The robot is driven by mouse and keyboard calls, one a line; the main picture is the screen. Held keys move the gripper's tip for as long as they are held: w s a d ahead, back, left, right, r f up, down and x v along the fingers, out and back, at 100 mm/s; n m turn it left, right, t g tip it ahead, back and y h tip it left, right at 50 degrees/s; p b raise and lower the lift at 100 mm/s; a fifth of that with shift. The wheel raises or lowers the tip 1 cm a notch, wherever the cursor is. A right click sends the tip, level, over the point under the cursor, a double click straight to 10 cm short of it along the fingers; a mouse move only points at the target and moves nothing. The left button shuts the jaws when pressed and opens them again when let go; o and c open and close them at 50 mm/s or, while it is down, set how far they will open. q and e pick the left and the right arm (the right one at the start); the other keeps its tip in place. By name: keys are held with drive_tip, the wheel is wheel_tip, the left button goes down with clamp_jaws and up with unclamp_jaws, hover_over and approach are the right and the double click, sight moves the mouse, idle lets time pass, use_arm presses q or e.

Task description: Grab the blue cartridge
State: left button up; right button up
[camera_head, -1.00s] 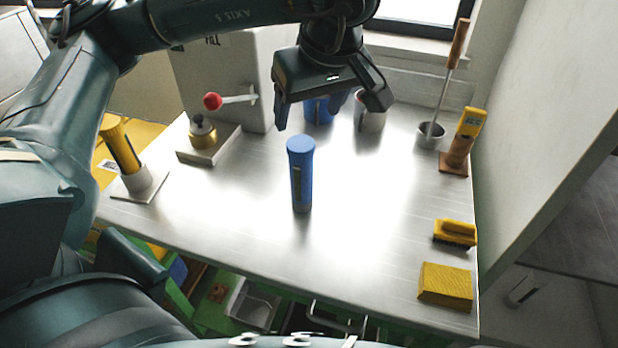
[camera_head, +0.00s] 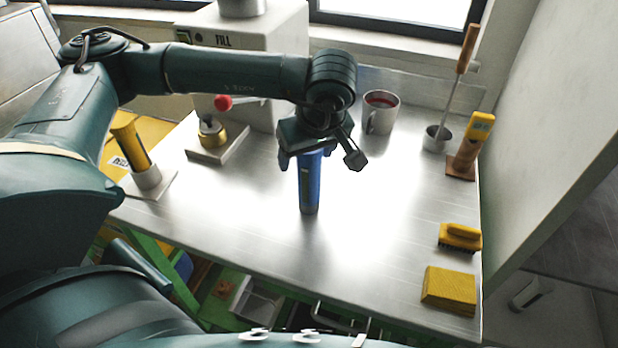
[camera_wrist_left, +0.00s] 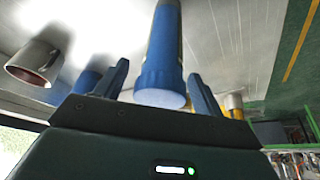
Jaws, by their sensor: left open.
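The blue cartridge (camera_head: 309,186) stands upright on the metal table. Its top is hidden in the head view by my left gripper (camera_head: 318,158), which is directly above it. In the left wrist view the blue cartridge (camera_wrist_left: 163,62) lies between the two fingers of my left gripper (camera_wrist_left: 158,92), with its capped end toward the palm. The fingers are open, and gaps show on both sides of the cartridge. My right gripper is not in view.
A steel mug (camera_head: 380,112) stands behind on the right. A ladle pot (camera_head: 436,138), a yellow-topped tool (camera_head: 470,145), a brush (camera_head: 460,237) and a yellow block (camera_head: 449,289) line the right edge. The table front is clear.

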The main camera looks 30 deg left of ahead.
use_arm(q)
drive_tip(key=shift+c, duration=0.4)
clamp_jaws()
